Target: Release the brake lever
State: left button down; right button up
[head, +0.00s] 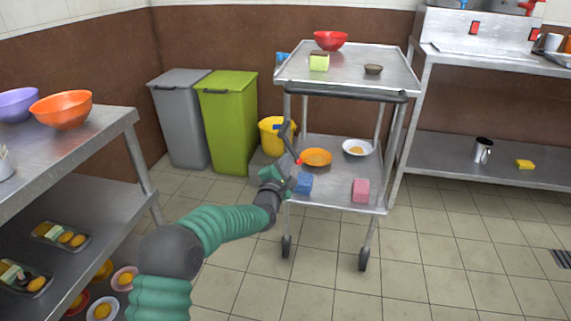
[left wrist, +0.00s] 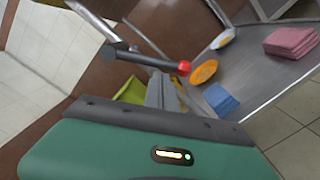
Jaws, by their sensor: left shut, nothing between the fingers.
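The brake lever (head: 291,146) is a thin dark bar with a red tip on the near left side of the metal cart (head: 345,68). In the left wrist view the lever (left wrist: 152,61) crosses just beyond my fingertips, its red tip to the right. My left gripper (head: 287,176) is close below the lever's red tip. Its fingers (left wrist: 162,92) are shut with nothing between them. I cannot tell whether they touch the lever. My right gripper is not in view.
Bins stand behind left; steel shelves flank both sides.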

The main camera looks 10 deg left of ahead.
aim_at(297, 157)
pick_arm(q)
jog(key=shift+d+r+n, duration=0.1)
jog(key=shift+d+n, duration=0.3)
jog(key=shift+n, duration=0.2)
jog(key=d+n, duration=0.1)
jog(key=d+r+n, duration=0.1)
jog(key=n, duration=0.1)
jog(key=d+n, duration=0.1)
jog(key=n, duration=0.1)
jog(key=shift+r+p, duration=0.4)
jog(key=shift+d+r+n+y, duration=0.1)
jog(key=shift+d+r+n, duration=0.25)
jog(key=shift+r+n, duration=0.4)
jog(key=shift+d+r+n+y, duration=0.1)
jog(key=shift+d+r+n, duration=0.35)
jog(key=shift+n, duration=0.55)
jog(key=shift+d+r+n+y, duration=0.1)
jog(key=shift+d+r+n, duration=0.15)
jog(key=shift+r+n, duration=0.55)
